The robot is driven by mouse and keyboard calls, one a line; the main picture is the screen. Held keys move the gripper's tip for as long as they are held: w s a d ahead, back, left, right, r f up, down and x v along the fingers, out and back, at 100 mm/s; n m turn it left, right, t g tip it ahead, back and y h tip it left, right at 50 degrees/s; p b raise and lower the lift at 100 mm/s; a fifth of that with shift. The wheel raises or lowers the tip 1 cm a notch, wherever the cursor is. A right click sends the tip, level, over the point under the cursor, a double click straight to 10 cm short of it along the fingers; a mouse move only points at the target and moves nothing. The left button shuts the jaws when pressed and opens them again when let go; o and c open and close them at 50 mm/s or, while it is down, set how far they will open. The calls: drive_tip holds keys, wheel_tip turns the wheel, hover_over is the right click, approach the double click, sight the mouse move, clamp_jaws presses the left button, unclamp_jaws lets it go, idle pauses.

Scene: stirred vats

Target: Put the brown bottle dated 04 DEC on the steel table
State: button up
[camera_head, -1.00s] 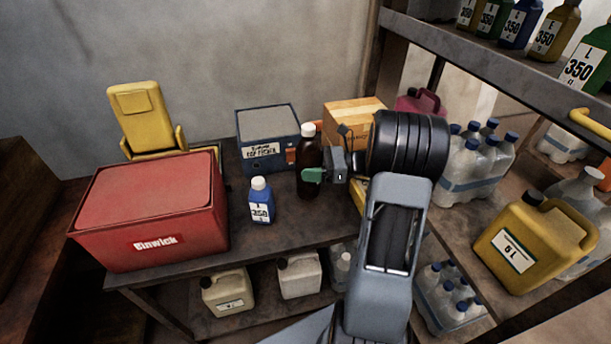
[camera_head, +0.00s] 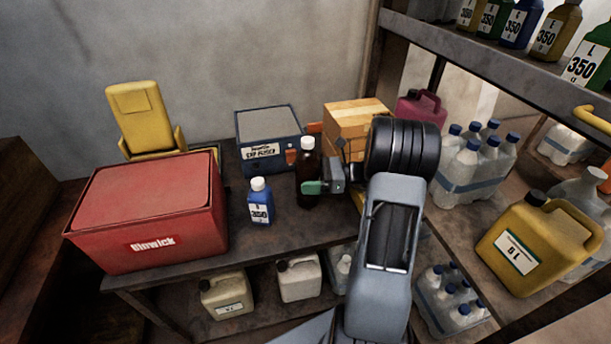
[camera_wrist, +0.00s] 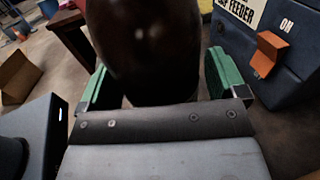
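The brown bottle (camera_head: 308,165) with a white cap stands upright between the green fingertips of my gripper (camera_head: 313,187). In the wrist view the dark bottle (camera_wrist: 150,45) fills the gap between the green fingers, and my gripper is shut on it. No label or date shows on the sides in view. The dark steel table (camera_head: 290,228) lies beneath the bottle. The bottle's base is close to the tabletop, but I cannot tell if it touches.
A blue bottle (camera_head: 260,203) stands just left of the brown one. A red box (camera_head: 150,215) is at the left, a blue feeder box (camera_head: 268,135) behind, and a cardboard box (camera_head: 355,118) behind right. Bare tabletop shows in front. Shelves with containers stand at the right.

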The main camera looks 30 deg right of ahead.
drive_tip(key=shift+o, duration=0.4)
drive_tip(key=shift+r, duration=0.2)
drive_tip(key=p+v, duration=0.1)
drive_tip(key=v, duration=1.1)
drive_tip(key=shift+s, duration=0.1)
